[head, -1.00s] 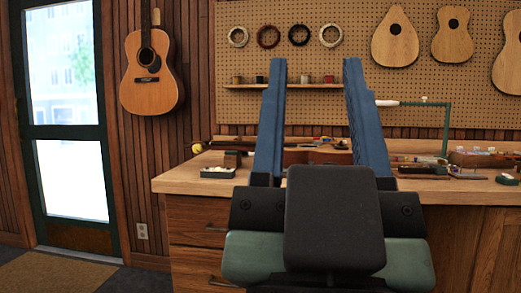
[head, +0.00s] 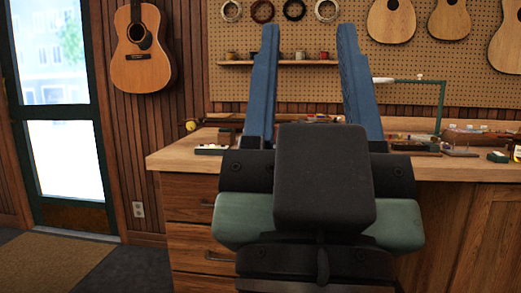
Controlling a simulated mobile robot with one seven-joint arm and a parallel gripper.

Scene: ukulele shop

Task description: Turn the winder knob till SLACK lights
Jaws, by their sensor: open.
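My gripper (head: 308,34) stands upright in the middle of the head view, with its two long blue fingers wide apart and nothing between them. It is in front of the wooden workbench (head: 184,158) and covers part of its top. I cannot make out the winder knob or a SLACK light; they may be hidden or too small to tell. A small yellow round thing (head: 190,126) lies at the bench's left back, and I cannot tell what it is part of.
A green frame (head: 440,100) rises from the bench's right side, near small parts and a wooden box (head: 478,137). A guitar (head: 140,52) hangs on the left wall beside a glass door (head: 62,120). The floor at left is clear except for a mat (head: 55,262).

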